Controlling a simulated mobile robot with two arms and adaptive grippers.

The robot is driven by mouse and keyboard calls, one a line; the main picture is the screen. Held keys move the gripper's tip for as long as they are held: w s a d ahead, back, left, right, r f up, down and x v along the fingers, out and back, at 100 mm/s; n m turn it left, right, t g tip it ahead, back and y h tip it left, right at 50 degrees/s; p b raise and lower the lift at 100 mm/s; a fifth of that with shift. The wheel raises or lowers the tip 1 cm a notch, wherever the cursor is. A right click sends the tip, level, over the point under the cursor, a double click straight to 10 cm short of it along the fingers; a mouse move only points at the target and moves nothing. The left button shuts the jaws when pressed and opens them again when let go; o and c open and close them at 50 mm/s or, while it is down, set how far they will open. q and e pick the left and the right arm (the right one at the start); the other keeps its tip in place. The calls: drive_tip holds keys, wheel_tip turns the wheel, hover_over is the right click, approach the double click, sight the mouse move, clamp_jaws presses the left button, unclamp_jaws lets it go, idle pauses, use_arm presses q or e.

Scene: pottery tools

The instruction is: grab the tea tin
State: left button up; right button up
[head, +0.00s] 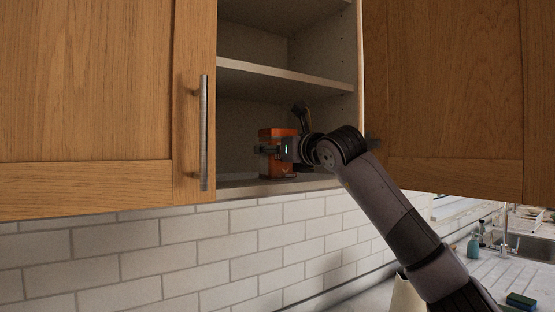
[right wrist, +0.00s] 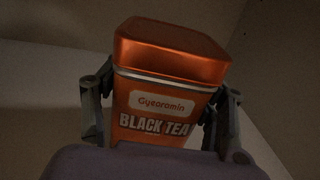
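The tea tin (head: 278,168) is an orange box standing upright on the bottom shelf inside the open cupboard. In the right wrist view the tea tin (right wrist: 160,95) shows its lid and a "BLACK TEA" label. My right gripper (head: 268,149) reaches in from the right, with a finger across the tin's front. In the right wrist view my right gripper (right wrist: 160,106) has one finger on each side of the tin, both appearing to touch it below the lid. The tin's lower part is hidden there by the gripper body. My left gripper is not in view.
The cupboard's bottom shelf (head: 240,185) and a middle shelf (head: 285,80) above bound the space. Wooden doors flank the opening; the left one has a metal handle (head: 204,133). Below are wall tiles and a counter with a green sponge (head: 521,301) and a bottle (head: 473,246).

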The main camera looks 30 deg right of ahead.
drive_tip(key=c, duration=0.9)
drive_tip(key=shift+r, duration=0.1)
